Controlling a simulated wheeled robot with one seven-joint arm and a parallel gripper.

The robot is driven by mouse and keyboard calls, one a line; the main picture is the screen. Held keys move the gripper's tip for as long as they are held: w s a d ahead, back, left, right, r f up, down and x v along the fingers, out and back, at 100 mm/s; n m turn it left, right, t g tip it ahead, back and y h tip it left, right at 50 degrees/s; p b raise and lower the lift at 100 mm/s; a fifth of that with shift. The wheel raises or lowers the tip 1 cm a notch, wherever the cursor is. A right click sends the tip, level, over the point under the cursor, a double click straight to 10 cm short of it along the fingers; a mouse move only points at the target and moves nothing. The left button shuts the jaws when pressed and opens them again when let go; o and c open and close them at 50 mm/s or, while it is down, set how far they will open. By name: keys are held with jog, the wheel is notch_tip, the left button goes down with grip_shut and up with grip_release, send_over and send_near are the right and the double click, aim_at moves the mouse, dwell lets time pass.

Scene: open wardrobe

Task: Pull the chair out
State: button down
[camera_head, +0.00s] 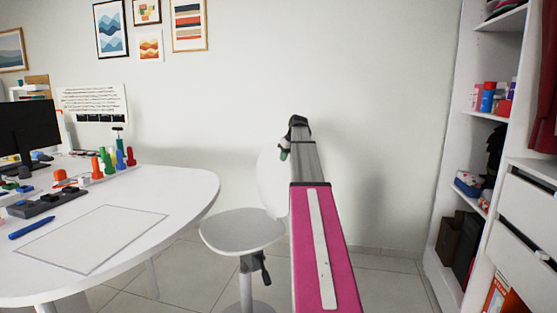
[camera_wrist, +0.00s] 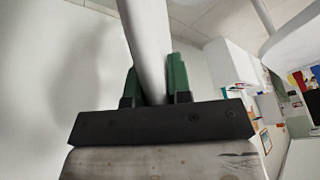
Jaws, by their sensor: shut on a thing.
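A white chair (camera_head: 242,230) with a rounded seat on a single post stands at the right end of the white desk (camera_head: 185,186). Part of its pale backrest (camera_head: 268,178) shows behind my arm, which hides the rest. My gripper (camera_head: 287,150) is up at the backrest's top right, with its tips partly hidden by the wrist. In the wrist view, the green fingers of my gripper (camera_wrist: 160,80) are shut on the pale edge of the backrest (camera_wrist: 149,40), one finger on each side.
The desk holds a monitor (camera_head: 30,127), a blue pen (camera_head: 32,227) and several coloured items. An open white wardrobe (camera_head: 448,190) with shelves and drawers stands at the right. Tiled floor (camera_head: 395,285) is clear between the chair and the wardrobe.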

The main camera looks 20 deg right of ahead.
jog(key=shift+d, duration=0.25)
jog(key=c, duration=1)
grip_release()
jog(key=shift+w+d, duration=0.1)
jog(key=shift+c, duration=0.2)
jog(key=v, duration=1)
jog(key=shift+r, duration=0.35)
